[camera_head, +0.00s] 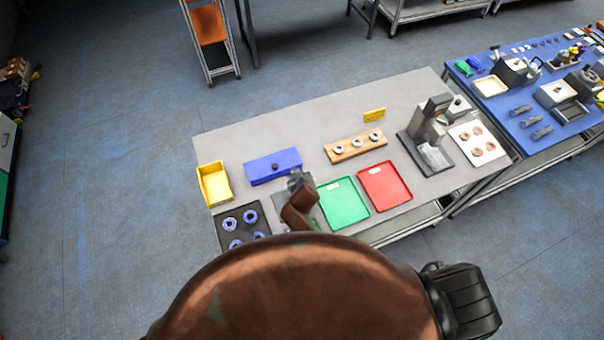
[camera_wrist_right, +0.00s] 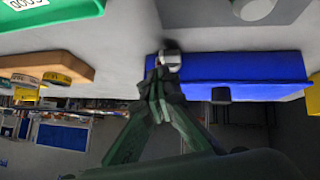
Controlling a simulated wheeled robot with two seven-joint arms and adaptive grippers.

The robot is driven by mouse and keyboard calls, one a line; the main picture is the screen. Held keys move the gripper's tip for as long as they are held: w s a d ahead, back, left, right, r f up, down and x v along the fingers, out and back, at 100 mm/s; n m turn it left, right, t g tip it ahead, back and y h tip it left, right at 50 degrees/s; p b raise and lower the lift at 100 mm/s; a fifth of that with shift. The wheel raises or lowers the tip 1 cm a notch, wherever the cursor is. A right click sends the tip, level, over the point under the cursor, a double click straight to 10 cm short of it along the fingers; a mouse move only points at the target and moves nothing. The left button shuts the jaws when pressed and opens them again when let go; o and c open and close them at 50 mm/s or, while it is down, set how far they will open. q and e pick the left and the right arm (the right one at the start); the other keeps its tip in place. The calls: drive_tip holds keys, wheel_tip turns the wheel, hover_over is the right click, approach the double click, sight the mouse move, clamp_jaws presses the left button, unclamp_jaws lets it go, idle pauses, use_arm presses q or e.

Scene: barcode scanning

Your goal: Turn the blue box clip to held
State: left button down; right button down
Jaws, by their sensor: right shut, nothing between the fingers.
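A small silver-white piece (camera_wrist_right: 171,60) is at the box's near end; I cannot tell whether this or the knob is the clip. My right gripper (camera_wrist_right: 160,83) is shut and empty, its tips right beside the silver piece; contact is unclear. In the head view my right gripper (camera_head: 296,177) is at the box's right end. My left gripper is not in view.
A green tray (camera_head: 343,203) and a red tray (camera_head: 385,186) lie right of my right arm. A wooden block with rings (camera_head: 356,147) is behind them. A yellow bin (camera_head: 214,184) and a dark ring tray (camera_head: 241,226) are at left. The table behind the box is clear.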

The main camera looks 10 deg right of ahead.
drive_tip(key=s+d+r+p, duration=0.1)
drive_tip(key=s+r+p, duration=0.1)
drive_tip(key=s+r, duration=0.65)
drive_tip(key=s+d+m+g, duration=0.3)
drive_tip(key=s+d+g, duration=0.3)
drive_tip(key=s+d, duration=1.8)
drive_tip(key=s+a+f+b, duration=0.15)
drive_tip(key=f+b, duration=0.45)
drive_tip(key=f, duration=1.3)
drive_tip(key=s+a+f+b, duration=0.15)
drive_tip(key=f+b, duration=0.35)
drive_tip(key=f, duration=1.4)
drive_tip(key=s+f+b, duration=0.3)
drive_tip(key=s+f, duration=0.3)
drive_tip(key=f, duration=0.4)
drive_tip(key=s+f+n+g+b, duration=0.1)
drive_tip(key=s+f+b, duration=0.3)
drive_tip(key=s+f, duration=0.3)
drive_tip(key=s+f+g+b, duration=0.1)
drive_tip(key=s+f+b, duration=0.3)
drive_tip(key=f, duration=1)
drive_tip(key=s, duration=0.3)
drive_tip(key=shift+s+a+y, duration=0.15)
drive_tip(key=shift+y, duration=0.15)
